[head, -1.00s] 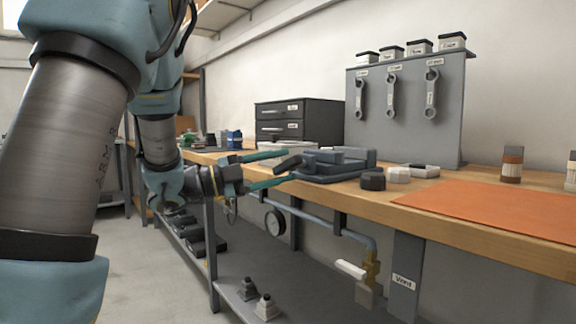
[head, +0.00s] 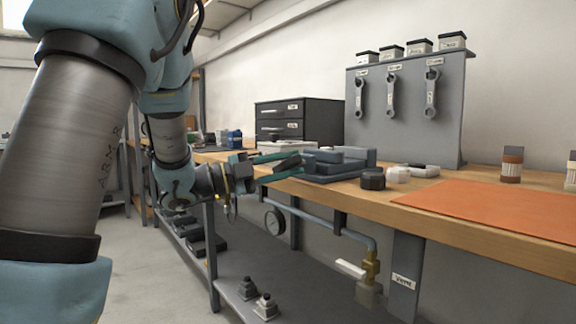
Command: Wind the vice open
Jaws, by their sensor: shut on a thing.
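The vice (head: 345,168) is a blue-grey block-shaped body on the wooden bench, near its front edge. A dark bar, its handle (head: 288,163), sticks out from its left end. My gripper (head: 297,162) reaches in from the left with two teal fingers, one on each side of the handle. The fingers are shut on the handle, which partly hides behind them. The vice's jaw gap is not clear from this angle.
A dark knob (head: 373,179) and small white pieces (head: 398,174) lie right of the vice. A black drawer cabinet (head: 300,122) and a grey wrench panel (head: 405,110) stand behind. An orange mat (head: 500,207) covers the right. A pipe with a gauge (head: 274,222) runs below the bench edge.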

